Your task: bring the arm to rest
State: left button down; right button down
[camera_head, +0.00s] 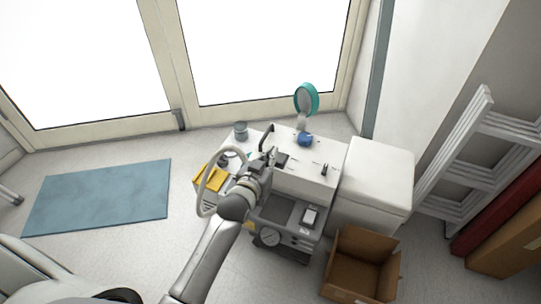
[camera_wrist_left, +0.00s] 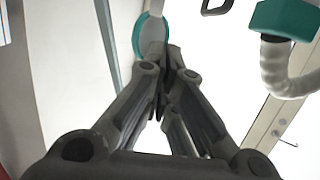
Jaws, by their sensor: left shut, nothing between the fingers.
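My left arm reaches up from the bottom of the head view. My left gripper (camera_head: 268,158) is at its far end, over the white compressor unit (camera_head: 310,172). In the left wrist view the fingers of my left gripper (camera_wrist_left: 165,75) meet at the tips, shut with nothing between them. A pale hose (camera_head: 207,190) loops beside the wrist in the head view. My right gripper is not in view.
A teal round-headed item (camera_head: 306,98) stands behind the unit. A white cabinet (camera_head: 372,178) and an open cardboard box (camera_head: 361,266) are to the right. A ladder (camera_head: 470,160) leans at the far right. A blue mat (camera_head: 98,196) lies on clear floor at left.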

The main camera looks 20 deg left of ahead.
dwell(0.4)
